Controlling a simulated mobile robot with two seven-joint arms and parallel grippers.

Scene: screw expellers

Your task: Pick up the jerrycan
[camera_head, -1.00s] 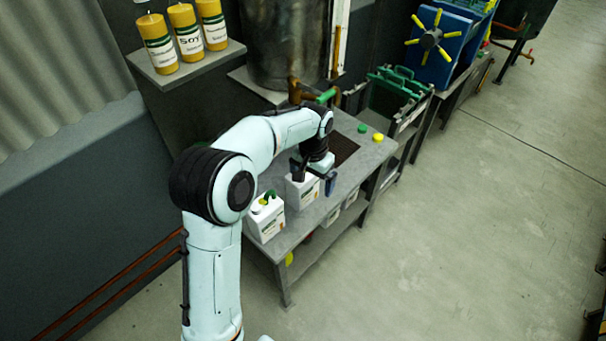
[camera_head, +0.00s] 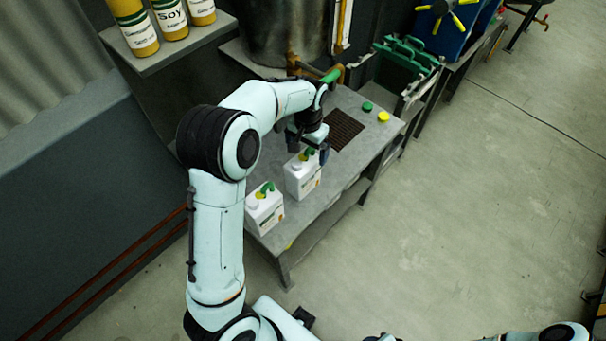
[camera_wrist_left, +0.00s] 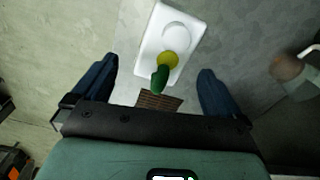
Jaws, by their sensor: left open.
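A white jerrycan (camera_head: 302,179) with a green and yellow top stands upright on the grey table (camera_head: 318,218). A second similar jerrycan (camera_head: 265,211) stands nearer, to its left. My left gripper (camera_head: 308,150) is above the back of the farther jerrycan, pointing down, open and empty. In the left wrist view a white jerrycan (camera_wrist_left: 157,35) shows from above, with a white cap and a yellow and green part, ahead of and between the spread fingers of my left gripper (camera_wrist_left: 152,92). No contact shows. My right gripper is not clearly seen.
A dark grate (camera_head: 343,132) is set in the table behind the jerrycans. A green cap (camera_head: 367,106) and a yellow cap (camera_head: 384,116) lie beyond it. A metal tank (camera_head: 280,35) with a green-handled tap (camera_head: 331,76) stands behind.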

